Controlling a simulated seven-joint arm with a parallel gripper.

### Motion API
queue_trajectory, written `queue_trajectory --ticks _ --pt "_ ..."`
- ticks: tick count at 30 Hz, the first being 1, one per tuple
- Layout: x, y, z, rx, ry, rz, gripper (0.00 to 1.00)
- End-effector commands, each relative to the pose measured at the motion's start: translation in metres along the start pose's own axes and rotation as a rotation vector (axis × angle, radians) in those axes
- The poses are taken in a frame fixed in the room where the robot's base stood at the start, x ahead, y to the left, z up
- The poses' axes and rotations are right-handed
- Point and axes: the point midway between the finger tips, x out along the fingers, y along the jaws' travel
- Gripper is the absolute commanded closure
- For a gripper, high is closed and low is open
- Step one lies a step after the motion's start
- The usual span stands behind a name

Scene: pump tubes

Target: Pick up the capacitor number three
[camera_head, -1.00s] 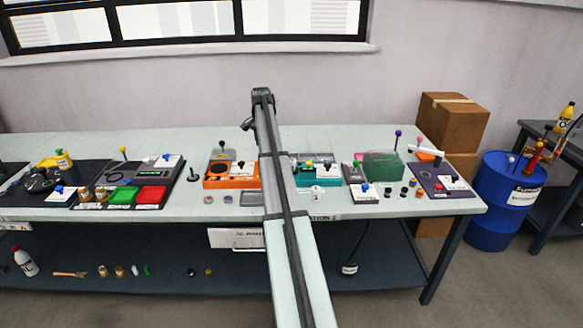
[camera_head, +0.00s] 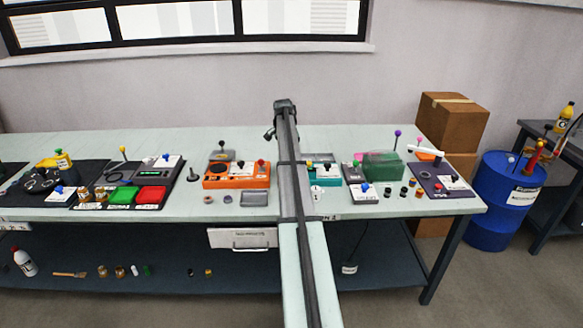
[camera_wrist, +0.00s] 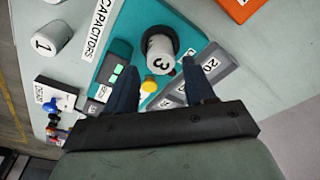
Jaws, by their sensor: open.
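Capacitor number three (camera_wrist: 160,50) is a grey cylinder with a "3" on its white end. In the wrist view it sits on the teal capacitors station (camera_wrist: 187,33), in a dark round seat. My gripper (camera_wrist: 157,72) is open and empty. Its two dark fingers point toward the capacitor, one on each side in the picture, and I cannot tell how far apart in depth they are. In the head view my arm hides the gripper and capacitor three; part of the teal station (camera_head: 322,182) shows.
Capacitor number one (camera_wrist: 50,38) stands apart on the table at the wrist view's upper left. A yellow knob (camera_wrist: 149,86) and a grey panel marked 20 (camera_wrist: 215,65) are close to the fingers. An orange unit (camera_head: 235,180) stands left of my arm, a green box (camera_head: 382,165) right.

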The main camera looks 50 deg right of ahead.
Motion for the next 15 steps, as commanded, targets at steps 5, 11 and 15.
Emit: queue_trajectory --ticks 5,11,15 --pt "0.008 0.000 -0.001 0.000 0.000 0.000 0.46" --pt "0.029 0.000 -0.006 0.000 -0.001 0.000 0.46" --pt "0.047 0.000 -0.007 0.000 0.000 -0.001 0.46"
